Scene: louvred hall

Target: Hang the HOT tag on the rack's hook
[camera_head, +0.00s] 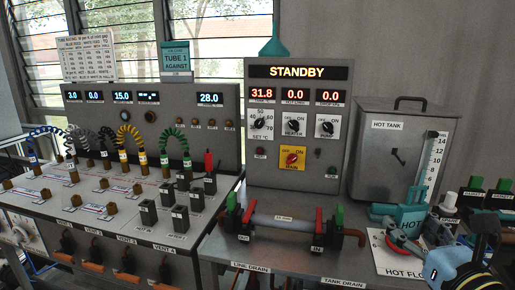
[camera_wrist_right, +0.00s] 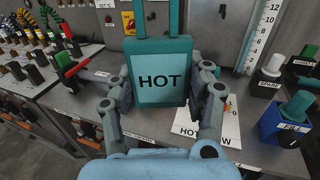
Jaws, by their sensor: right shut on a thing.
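The HOT tag (camera_head: 411,222) is a teal plate with a pale face, black letters and a loop at its top. It stands upright in the wrist view (camera_wrist_right: 165,82), between the fingers of my right gripper (camera_wrist_right: 160,100), which is shut on its sides. In the head view my right gripper (camera_head: 408,232) is at the lower right, in front of the hot tank, partly hidden by the tag. I cannot make out the rack's hook in either view. My left gripper is not in view.
The hot tank (camera_head: 385,150) with its scale stands behind the tag. A HOT FLOW plate (camera_head: 388,262) lies below it. Green-topped blocks (camera_head: 475,184) stand at the right. The STANDBY panel (camera_head: 298,150) and a pipe with red and green fittings (camera_head: 284,221) are to the left.

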